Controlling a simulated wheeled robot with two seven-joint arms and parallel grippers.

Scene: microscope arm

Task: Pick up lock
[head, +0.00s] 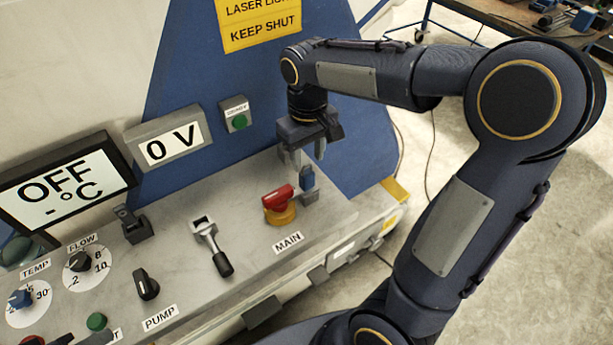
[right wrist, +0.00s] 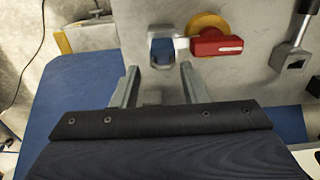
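The lock is a small blue block (head: 306,178) in the head view, beside the red handle of the MAIN switch (head: 279,202). In the right wrist view the blue lock (right wrist: 162,50) sits in a grey piece against the panel, left of the red handle (right wrist: 215,43). My right gripper (head: 304,157) is just above the lock, fingers pointing down. In the right wrist view the right gripper (right wrist: 159,80) has its fingers apart, with the lock ahead of the gap. Nothing is seen held. Whether a finger touches the lock cannot be told. My left gripper is not in view.
The sloping panel carries a grey lever (head: 211,245), a black PUMP knob (head: 147,285) and a small black bracket (head: 132,224) to the left. Display boxes (head: 165,138) stand behind. A blue panel (head: 215,70) rises behind the gripper. Floor shows to the right.

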